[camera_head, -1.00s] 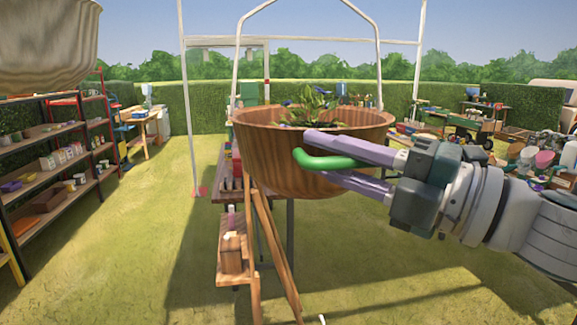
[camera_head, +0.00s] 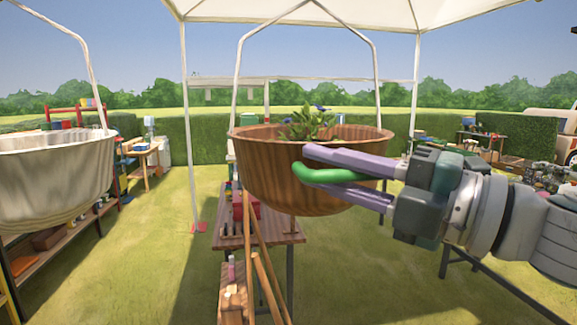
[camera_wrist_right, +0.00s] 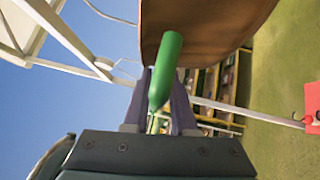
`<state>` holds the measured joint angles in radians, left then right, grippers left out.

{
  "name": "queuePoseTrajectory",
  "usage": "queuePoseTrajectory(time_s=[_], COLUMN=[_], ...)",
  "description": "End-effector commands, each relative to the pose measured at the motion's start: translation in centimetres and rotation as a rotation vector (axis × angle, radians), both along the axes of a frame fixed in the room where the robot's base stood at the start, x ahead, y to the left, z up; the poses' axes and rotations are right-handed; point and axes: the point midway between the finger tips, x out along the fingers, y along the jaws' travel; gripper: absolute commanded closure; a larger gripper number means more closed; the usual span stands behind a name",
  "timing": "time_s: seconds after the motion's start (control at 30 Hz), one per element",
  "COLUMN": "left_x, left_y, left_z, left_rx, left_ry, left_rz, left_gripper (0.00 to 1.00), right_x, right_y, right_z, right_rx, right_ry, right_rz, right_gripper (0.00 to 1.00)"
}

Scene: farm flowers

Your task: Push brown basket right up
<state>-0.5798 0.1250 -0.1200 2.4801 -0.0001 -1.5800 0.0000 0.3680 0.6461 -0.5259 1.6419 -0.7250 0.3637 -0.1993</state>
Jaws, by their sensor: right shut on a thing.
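The brown wooden-looking basket (camera_head: 275,180) hangs from a pale hanger frame (camera_head: 238,70) in the middle of the head view, with green leafy plants (camera_head: 308,124) in it. My right gripper (camera_head: 318,166) is at its near right side, with pale purple fingers closed around a green rounded bar (camera_head: 345,174). In the right wrist view the green bar (camera_wrist_right: 166,70) lies between the fingers, in front of the brown basket wall (camera_wrist_right: 205,25). Whether the bar is fixed to the basket cannot be told. My left gripper is not in view.
A whitish basket (camera_head: 55,180) hangs at the left, apart from the brown one. A wooden table (camera_head: 278,228) with small items stands below the brown basket, beside leaning wooden bars (camera_head: 268,270). A white canopy (camera_head: 420,14) is overhead. Open grass lies around.

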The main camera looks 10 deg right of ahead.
Motion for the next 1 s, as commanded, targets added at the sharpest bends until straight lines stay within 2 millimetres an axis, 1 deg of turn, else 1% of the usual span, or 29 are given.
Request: queuePoseTrajectory(time_s=[0.03,0.27,0.3,0.5,1.0], left_x=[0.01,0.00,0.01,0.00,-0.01], left_y=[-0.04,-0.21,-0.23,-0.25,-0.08], left_z=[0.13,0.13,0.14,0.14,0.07], left_rx=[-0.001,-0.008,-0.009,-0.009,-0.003], left_ry=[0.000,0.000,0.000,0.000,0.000], left_rz=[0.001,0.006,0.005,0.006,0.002], left_gripper=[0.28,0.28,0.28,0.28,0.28], right_x=[-0.08,-0.03,-0.04,-0.01,0.01], right_y=[0.20,0.15,0.16,0.14,0.07], right_z=[1.21,1.37,1.38,1.31,0.83], right_rx=[0.015,0.017,0.017,0.016,0.009], right_ry=[-0.019,-0.021,-0.021,-0.021,-0.015], right_rz=[0.011,0.010,0.011,0.008,0.005], right_gripper=[1.00,1.00,0.74,0.53,0.53])
